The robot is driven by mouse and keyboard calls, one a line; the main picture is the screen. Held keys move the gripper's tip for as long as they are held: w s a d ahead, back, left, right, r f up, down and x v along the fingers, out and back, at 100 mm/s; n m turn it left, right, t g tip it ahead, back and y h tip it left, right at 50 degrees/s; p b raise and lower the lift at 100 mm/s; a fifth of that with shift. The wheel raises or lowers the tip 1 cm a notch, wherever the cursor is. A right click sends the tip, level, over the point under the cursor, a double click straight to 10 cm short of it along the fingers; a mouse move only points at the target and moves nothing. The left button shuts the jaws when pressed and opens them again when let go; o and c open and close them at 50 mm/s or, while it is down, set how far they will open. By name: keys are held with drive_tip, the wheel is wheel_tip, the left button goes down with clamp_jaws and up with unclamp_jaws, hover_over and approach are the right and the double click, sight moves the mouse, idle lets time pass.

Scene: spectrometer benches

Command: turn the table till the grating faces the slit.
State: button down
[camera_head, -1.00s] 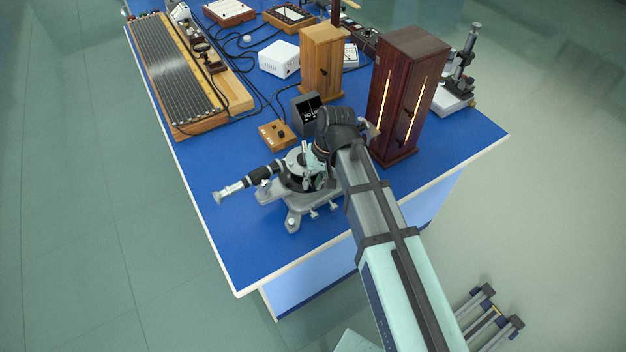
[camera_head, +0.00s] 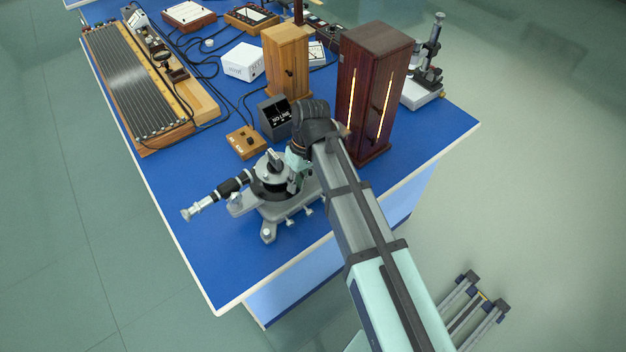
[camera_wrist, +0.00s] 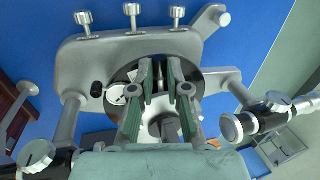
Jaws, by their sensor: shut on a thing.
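The spectrometer stands on the blue bench near its front corner, and its round table (camera_head: 268,186) is partly covered by my arm. A small upright piece (camera_head: 273,159), which looks like the grating's mount, stands on top. My gripper (camera_head: 298,174) is at the right side of the table. In the wrist view my gripper (camera_wrist: 165,78) reaches down over the dark round table (camera_wrist: 122,80), its fingers closed around a small part between them. That part is mostly hidden. The grating's ruled face and the slit cannot be made out.
The telescope tube (camera_head: 222,192) sticks out left. A dark red lamp housing (camera_head: 368,95) with glowing slots stands close behind my arm. A small wooden box (camera_head: 246,142) and a dark display box (camera_head: 275,118) stand behind the spectrometer. The blue bench (camera_head: 195,240) is clear in front.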

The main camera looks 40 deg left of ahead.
drive_tip(key=c, duration=1.2)
unclamp_jaws()
drive_tip(key=shift+o, duration=0.2)
drive_tip(key=v, duration=1.2)
